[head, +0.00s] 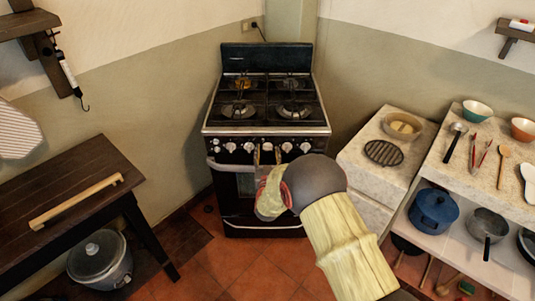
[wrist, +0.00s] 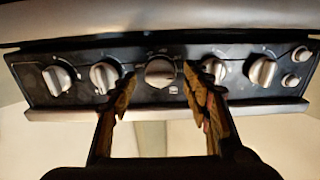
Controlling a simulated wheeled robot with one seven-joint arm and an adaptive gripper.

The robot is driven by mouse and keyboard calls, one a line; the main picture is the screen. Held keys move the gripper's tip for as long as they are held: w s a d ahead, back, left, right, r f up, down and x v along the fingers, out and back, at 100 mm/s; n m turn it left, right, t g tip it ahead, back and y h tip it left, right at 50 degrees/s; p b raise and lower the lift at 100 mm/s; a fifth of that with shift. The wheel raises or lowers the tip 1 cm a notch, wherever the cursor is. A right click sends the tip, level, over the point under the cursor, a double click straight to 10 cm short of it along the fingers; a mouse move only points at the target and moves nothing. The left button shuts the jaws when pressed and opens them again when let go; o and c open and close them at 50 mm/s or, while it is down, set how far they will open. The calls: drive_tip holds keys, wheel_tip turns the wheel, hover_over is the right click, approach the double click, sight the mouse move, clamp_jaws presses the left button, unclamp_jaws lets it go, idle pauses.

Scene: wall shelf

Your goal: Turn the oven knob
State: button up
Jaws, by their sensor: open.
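The oven (head: 267,120) stands in the back corner, with a row of several knobs along its black front panel (wrist: 138,95). In the wrist view, a middle knob (wrist: 159,71) sits between my two fingertips, with a pale knob (wrist: 103,77) to its left and another (wrist: 214,70) to its right. My gripper (head: 267,153) is open in front of the panel; it also shows in the wrist view (wrist: 160,82), its fingers apart on either side of the middle knob. I cannot tell if the fingertips touch the knob or panel. In the head view my arm hides part of the oven's front.
The oven door handle (head: 222,165) runs below the panel. A dark wooden table (head: 85,165) with a wooden stick (head: 76,201) is at left. A stone counter (head: 364,133) with a bowl (head: 403,126) and round grate (head: 384,153) is at right. Red tiled floor lies between.

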drive_tip(key=shift+c, duration=1.2)
drive_tip(key=c, duration=0.9)
drive_tip(key=shift+m, duration=0.4)
drive_tip(key=m, duration=1.7)
drive_tip(key=shift+f, duration=0.15)
drive_tip(key=shift+d, duration=0.1)
